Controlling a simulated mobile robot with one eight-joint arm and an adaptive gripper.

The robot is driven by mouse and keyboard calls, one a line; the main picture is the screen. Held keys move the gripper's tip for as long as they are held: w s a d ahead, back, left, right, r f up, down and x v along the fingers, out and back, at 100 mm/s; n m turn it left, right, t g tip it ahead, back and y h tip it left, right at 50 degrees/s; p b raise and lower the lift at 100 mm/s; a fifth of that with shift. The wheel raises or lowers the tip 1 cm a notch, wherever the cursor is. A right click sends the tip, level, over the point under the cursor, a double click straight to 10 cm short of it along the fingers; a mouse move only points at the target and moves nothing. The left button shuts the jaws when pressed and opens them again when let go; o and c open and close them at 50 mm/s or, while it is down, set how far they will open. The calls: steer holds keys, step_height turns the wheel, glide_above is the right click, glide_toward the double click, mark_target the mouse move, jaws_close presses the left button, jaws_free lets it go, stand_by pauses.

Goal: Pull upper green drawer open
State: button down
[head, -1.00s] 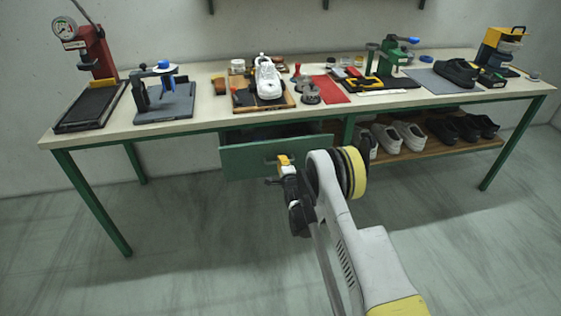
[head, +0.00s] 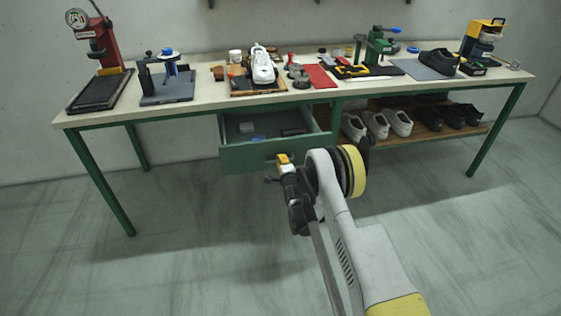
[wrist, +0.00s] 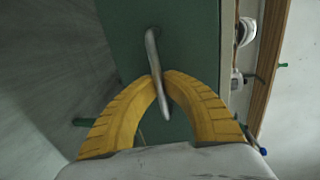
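The green drawer (head: 245,157) under the workbench is pulled out, with its front panel toward me. Its open inside shows a blue item and a dark item. In the wrist view the green front (wrist: 190,30) carries a slim metal handle (wrist: 151,48). My gripper (wrist: 162,76) has its two yellow fingers closed on this handle, one on each side. In the head view my gripper (head: 284,161) is at the drawer's front, and the handle is hard to make out there. No second drawer is distinguishable.
The workbench (head: 205,97) bears a white shoe (head: 262,66), a dark shoe (head: 438,61), a red press (head: 105,47) and several tools. A lower wooden shelf (head: 343,139) right of the drawer holds several shoes. The floor in front is clear.

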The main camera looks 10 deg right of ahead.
steer(key=c, duration=1.5)
jaws_free()
